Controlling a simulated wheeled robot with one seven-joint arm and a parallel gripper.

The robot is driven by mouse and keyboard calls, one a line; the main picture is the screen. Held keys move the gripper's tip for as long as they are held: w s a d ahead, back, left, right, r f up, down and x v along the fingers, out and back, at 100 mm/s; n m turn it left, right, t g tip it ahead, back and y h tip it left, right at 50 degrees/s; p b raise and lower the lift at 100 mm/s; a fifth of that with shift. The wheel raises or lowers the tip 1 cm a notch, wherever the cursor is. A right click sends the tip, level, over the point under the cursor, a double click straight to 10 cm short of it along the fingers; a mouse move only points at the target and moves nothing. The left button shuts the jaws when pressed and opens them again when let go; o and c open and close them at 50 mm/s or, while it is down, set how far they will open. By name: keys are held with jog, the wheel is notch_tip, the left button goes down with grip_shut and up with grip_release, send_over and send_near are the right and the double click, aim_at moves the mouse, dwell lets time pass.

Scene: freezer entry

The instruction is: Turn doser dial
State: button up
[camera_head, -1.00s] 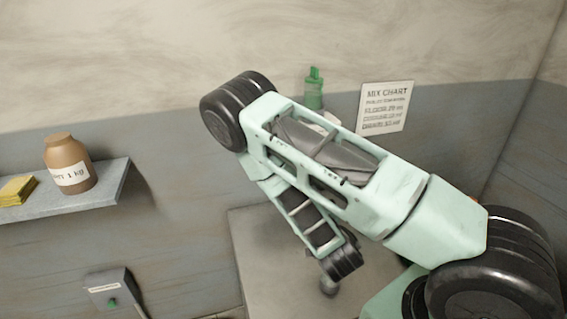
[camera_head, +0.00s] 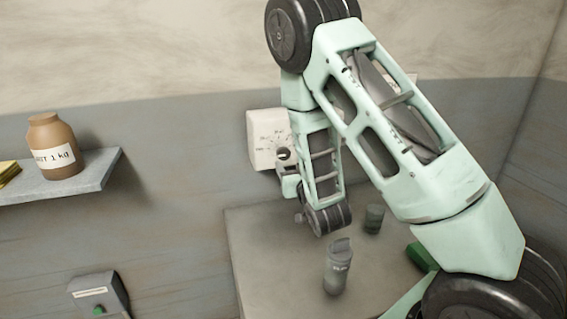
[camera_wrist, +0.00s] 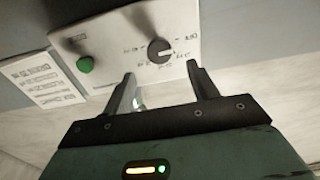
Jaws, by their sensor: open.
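The doser is a pale box on the wall (camera_head: 262,140) in the head view, partly hidden by my arm. In the wrist view its white face (camera_wrist: 118,38) carries the black round dial (camera_wrist: 159,50), with a light pointer mark and small print around it. A green button (camera_wrist: 85,64) sits left of the dial. My gripper (camera_wrist: 162,84) is open and empty, its two fingers pointing at the face. The dial lies beyond the fingertips, roughly in line with the gap; they look apart from it. In the head view my gripper (camera_head: 289,182) is just below the box.
A grey counter (camera_head: 262,255) below holds a grey lidded bottle (camera_head: 338,268), a dark cup (camera_head: 374,218) and a green object (camera_head: 420,257). A shelf (camera_head: 95,172) with a brown jar (camera_head: 58,150) is at left. A wall switch box (camera_head: 98,292) is below it. A printed sheet (camera_wrist: 42,80) shows in the wrist view.

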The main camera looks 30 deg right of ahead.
aim_at(285, 153)
jog(key=p+x, duration=0.4)
jog(key=x, duration=0.4)
jog(key=shift+r+p, duration=0.1)
jog(key=shift+p, duration=0.2)
jog(key=shift+w+d, duration=0.1)
jog(key=shift+w, duration=0.3)
jog(key=c, duration=1)
